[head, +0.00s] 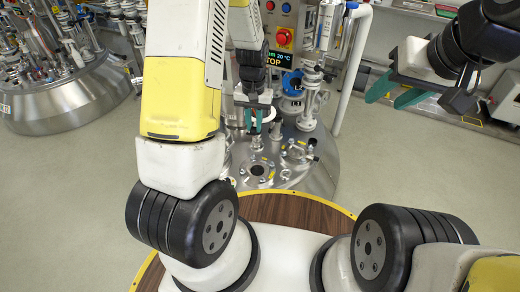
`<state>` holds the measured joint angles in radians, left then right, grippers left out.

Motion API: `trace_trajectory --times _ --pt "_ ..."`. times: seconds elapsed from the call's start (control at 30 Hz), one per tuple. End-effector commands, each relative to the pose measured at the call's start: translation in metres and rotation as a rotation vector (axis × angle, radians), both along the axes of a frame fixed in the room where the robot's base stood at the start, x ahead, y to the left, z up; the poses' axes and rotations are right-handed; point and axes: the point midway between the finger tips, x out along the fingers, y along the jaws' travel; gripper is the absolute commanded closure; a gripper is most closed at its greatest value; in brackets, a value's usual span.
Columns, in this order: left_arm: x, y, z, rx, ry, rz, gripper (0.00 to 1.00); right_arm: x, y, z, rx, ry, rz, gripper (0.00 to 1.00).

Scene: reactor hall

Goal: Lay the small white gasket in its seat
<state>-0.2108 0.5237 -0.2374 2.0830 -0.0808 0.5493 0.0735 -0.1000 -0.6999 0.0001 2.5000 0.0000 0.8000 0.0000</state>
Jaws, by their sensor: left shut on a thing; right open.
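My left gripper (258,121) reaches down over the steel reactor lid (235,158) in the middle of the picture. Its green fingertips are shut on the small white gasket (268,114), of which only a pale curved part shows beside the fingers. The gasket is held above the lid. A round flanged opening with a dark centre (258,171) lies on the lid nearer to me, ringed by small bolts. I cannot tell for sure which fitting is the gasket's seat. My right gripper (394,94) is open and empty at the upper right, away from the reactor.
A blue valve fitting (292,84) and a grey pipe stack (310,95) rise from the lid right of my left gripper. Behind stands a control panel with a red button (284,38). Another steel vessel (70,100) stands at left. Open floor lies right.

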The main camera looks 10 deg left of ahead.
Motion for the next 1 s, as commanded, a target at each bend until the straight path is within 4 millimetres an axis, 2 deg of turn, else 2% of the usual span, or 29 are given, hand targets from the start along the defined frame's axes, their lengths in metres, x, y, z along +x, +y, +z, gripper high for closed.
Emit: trace_trajectory --times 0.17,0.53,0.67,0.77,0.87,1.0 --pt "-0.002 0.006 0.000 0.000 0.000 0.011 1.00 0.002 0.004 0.000 0.000 0.000 0.012 0.56" --pt "-0.002 0.006 0.000 0.000 0.000 0.011 1.00 0.002 0.004 0.000 0.000 0.000 0.011 0.56" --pt "0.002 0.006 -0.006 0.003 0.001 0.007 1.00 0.001 0.004 0.000 0.000 0.000 0.007 0.56" --pt "0.011 0.009 -0.019 0.007 0.002 -0.005 1.00 -0.001 0.008 0.000 0.001 0.000 -0.003 0.56" --pt "0.025 0.015 -0.043 0.014 0.003 -0.027 1.00 -0.004 0.016 0.000 0.001 -0.001 -0.021 0.56" --pt "0.050 0.025 -0.095 0.023 0.005 -0.071 1.00 -0.010 0.032 0.000 0.000 0.000 -0.058 0.56"
